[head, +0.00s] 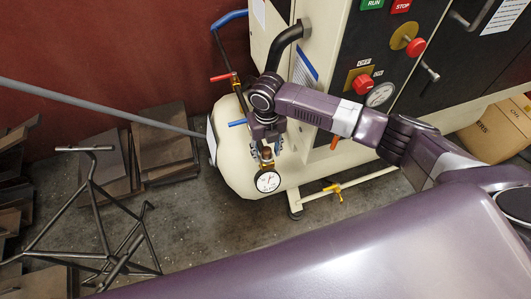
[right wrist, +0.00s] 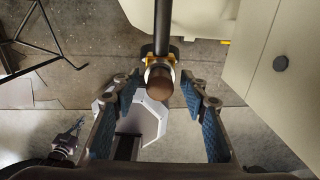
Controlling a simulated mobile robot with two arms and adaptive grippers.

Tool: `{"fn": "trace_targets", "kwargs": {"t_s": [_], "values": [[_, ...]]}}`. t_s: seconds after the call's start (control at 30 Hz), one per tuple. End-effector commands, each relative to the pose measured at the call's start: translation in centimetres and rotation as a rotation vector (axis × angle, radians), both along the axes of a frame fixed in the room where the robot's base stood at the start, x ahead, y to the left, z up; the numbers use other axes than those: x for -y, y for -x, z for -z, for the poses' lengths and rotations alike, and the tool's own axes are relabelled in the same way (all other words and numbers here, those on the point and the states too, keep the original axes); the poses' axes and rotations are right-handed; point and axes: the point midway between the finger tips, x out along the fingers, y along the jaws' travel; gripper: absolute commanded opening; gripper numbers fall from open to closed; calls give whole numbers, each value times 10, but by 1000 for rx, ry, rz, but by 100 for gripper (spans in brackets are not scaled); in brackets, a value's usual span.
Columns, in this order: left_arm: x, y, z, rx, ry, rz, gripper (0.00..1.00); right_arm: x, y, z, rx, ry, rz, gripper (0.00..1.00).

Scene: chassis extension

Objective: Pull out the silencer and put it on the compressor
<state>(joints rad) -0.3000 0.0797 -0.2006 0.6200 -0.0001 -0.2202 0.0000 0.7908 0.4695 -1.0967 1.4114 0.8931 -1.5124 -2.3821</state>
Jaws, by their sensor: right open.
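The compressor has a cream tank (head: 235,165) with a round gauge (head: 267,181) at its end. A brown cylinder, which looks like the silencer (right wrist: 160,82), shows in the right wrist view, with brass parts around its base. My right gripper (head: 267,141) hangs over the tank end in the head view and hides part of the fittings. In the right wrist view (right wrist: 168,96) its fingers are open, one on each side of the brown cylinder, apart from it. A purple-grey part at the lower left may be my left gripper (right wrist: 66,144); its jaws are too small to read.
A control cabinet (head: 345,50) stands behind the tank. A pale plate (head: 211,139) is by the tank's left end. A dark metal frame (head: 105,215) and metal plates (head: 163,145) are on the floor at left. A cardboard box (head: 495,130) is at right.

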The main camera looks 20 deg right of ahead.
Motion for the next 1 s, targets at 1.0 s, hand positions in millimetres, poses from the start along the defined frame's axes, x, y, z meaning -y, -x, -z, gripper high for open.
{"fn": "trace_targets", "kwargs": {"t_s": [1.0], "values": [[0,0,-5,0,0,0,0,0,0,0,0,0,0,41]]}}
